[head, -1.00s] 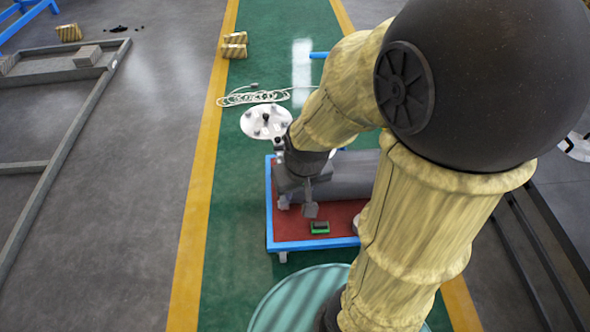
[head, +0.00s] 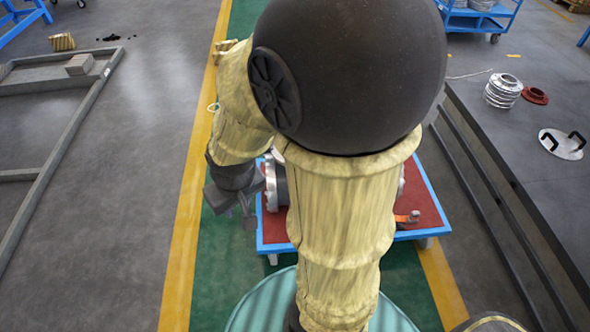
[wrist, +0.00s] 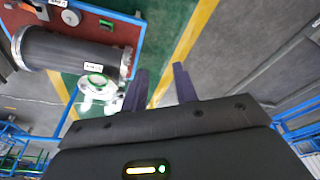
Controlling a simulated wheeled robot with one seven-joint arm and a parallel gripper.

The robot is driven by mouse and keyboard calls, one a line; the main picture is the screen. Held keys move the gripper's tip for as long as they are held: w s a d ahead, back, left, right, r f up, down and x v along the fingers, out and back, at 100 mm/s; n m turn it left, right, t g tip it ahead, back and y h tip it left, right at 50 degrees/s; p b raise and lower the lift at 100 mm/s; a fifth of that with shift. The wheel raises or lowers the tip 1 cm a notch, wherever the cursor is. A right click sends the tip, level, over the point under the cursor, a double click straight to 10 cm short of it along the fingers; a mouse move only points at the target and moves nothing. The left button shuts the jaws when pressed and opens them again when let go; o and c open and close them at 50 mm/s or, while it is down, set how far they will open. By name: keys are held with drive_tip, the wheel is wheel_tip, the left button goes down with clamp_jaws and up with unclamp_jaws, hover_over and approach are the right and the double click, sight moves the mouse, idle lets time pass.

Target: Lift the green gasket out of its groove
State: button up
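The flanged shell (wrist: 70,52) is a dark cylinder with metal end flanges, lying on the cart. In the head view my arm hides most of it and one flange (head: 275,185) shows. In the wrist view a thin green ring, seemingly the gasket (wrist: 97,79), lies on a pale round piece beside the shell's near flange; whether it sits in a groove is too small to tell. My gripper (wrist: 159,88) is open and empty, its fingers apart over green floor and the yellow line, right of the ring. In the head view my gripper (head: 239,214) hangs left of the cart.
The cart (head: 272,247) has a red top and blue rim. A small green-and-black item (wrist: 106,23) lies on it in the wrist view. Silver ringed parts (head: 503,88) and a white handled disc (head: 562,143) lie at the right.

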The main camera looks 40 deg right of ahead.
drive_tip(key=w+d+f+m+t+b, duration=0.4)
drive_tip(key=w+d+f, duration=0.3)
drive_tip(key=w+f, duration=0.3)
drive_tip(key=w+d+f+m+t+b, duration=0.4)
drive_tip(key=w+d+f, duration=0.4)
drive_tip(key=f, duration=0.5)
drive_tip(key=s+d+f+m+t+h+b, duration=0.2)
drive_tip(key=d+f+m+h+b, duration=0.1)
drive_tip(key=d+f+m, duration=0.3)
drive_tip(key=s+d+f+m+t+h+b, duration=0.2)
drive_tip(key=d+f+m+h+b, duration=0.2)
drive_tip(key=d+m, duration=0.5)
wheel_tip(320, 180, down, 3)
drive_tip(key=m+h, duration=0.1)
drive_tip(key=h, duration=0.1)
drive_tip(key=shift+t+h+b, duration=0.3)
drive_tip(key=shift+w+d+f, duration=0.1)
drive_tip(key=shift+w+d, duration=0.05)
drive_tip(key=shift+w, duration=0.05)
drive_tip(key=b+x, duration=0.3)
drive_tip(key=x, duration=0.6)
drive_tip(key=shift+w, duration=0.35)
